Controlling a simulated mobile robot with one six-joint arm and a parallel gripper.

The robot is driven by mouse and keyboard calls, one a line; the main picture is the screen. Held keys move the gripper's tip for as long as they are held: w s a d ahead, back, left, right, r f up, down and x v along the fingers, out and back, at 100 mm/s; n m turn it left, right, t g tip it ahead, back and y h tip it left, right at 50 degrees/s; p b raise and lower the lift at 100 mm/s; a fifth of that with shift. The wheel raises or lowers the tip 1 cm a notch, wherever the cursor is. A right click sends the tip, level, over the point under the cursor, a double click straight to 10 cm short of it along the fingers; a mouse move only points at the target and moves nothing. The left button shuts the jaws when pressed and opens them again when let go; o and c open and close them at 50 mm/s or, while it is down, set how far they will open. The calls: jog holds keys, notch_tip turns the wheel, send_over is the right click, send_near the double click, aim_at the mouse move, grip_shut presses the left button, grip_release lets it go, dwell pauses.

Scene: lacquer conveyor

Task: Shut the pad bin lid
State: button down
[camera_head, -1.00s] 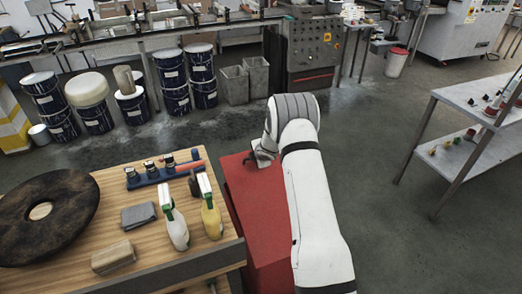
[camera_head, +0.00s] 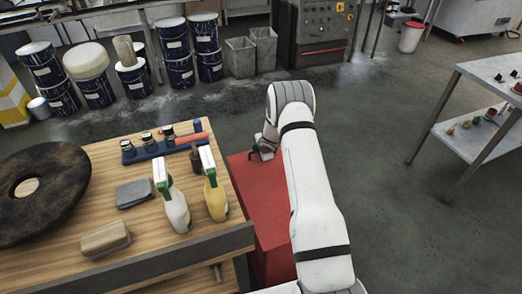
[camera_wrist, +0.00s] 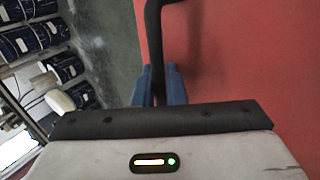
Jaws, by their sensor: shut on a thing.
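The red pad bin (camera_head: 272,235) stands beside the wooden workbench, partly hidden behind my white arm. Its red lid (camera_head: 250,183) looks roughly flat on top, but I cannot tell whether it is fully down. The lid's red surface (camera_wrist: 240,60) fills the right of the wrist view. My gripper (camera_head: 263,152) is at the far end of the lid. In the wrist view, its blue fingers (camera_wrist: 158,82) are shut around a black bar-like handle (camera_wrist: 153,45) at the red surface's edge.
The workbench (camera_head: 200,247) at the left holds spray bottles (camera_head: 214,192), a dark ring (camera_head: 40,195) and a cloth (camera_head: 135,193). Blue drums (camera_head: 173,55) and grey bins (camera_head: 264,48) stand behind. A steel table (camera_head: 490,70) is at the right. The floor (camera_head: 385,150) between is clear.

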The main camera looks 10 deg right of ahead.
jog(key=shift+s+a+f, duration=0.1)
jog(key=shift+s+f, duration=0.3)
jog(key=shift+f, duration=0.45)
jog(key=c, duration=1.6)
grip_release()
jog(key=shift+r, duration=0.1)
jog(key=shift+o, duration=0.2)
jog(key=v, duration=0.2)
jog(key=b+v, duration=0.1)
jog(key=v, duration=0.2)
jog(key=w+v, duration=0.1)
jog(key=v, duration=0.2)
jog(key=shift+r, duration=0.5)
jog(key=shift+c, duration=0.2)
